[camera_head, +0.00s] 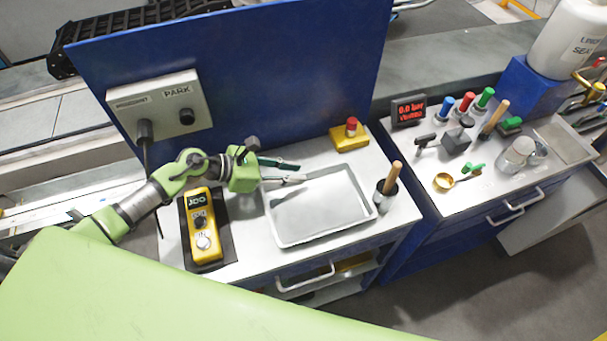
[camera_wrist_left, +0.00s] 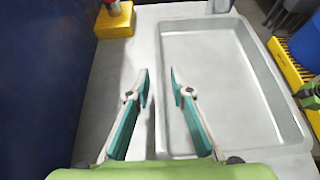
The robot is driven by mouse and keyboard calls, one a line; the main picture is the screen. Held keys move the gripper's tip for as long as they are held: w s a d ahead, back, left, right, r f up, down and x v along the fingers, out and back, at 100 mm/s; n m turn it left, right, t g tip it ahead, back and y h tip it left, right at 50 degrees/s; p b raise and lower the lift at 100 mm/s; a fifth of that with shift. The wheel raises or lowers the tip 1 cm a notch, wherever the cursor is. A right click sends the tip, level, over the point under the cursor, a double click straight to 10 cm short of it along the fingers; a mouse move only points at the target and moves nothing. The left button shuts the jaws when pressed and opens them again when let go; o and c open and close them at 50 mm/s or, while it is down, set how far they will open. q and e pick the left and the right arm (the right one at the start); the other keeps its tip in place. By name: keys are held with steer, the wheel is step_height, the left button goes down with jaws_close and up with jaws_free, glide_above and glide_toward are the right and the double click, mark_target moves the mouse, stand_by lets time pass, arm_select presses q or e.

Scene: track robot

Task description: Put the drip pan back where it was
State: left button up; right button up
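The drip pan (camera_head: 325,208) is a shallow grey metal tray lying flat on the light bench top, in the middle of the head view. It also fills the right half of the left wrist view (camera_wrist_left: 232,85). My left gripper (camera_head: 303,171) is at the pan's back-left rim. In the left wrist view its two teal-and-grey fingers (camera_wrist_left: 160,78) are apart with nothing between them but a view of the rim line; whether they touch the rim I cannot tell. The pan looks empty.
A yellow control pendant (camera_head: 203,228) lies on a dark mat left of the pan. A yellow box with a red button (camera_head: 350,138) stands behind it, and a dark cup with a wooden handle (camera_head: 386,190) at its right. A blue panel (camera_head: 250,75) rises behind. A second bench (camera_head: 470,198) holds tools.

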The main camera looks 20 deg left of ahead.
arm_select(q)
steer(key=v, duration=0.2)
steer(key=shift+s+a+b, duration=0.2)
steer(key=shift+a+b, duration=0.05)
steer(key=shift+b, duration=0.1)
steer(key=shift+s+a+r, duration=0.2)
steer(key=shift+r, duration=0.15)
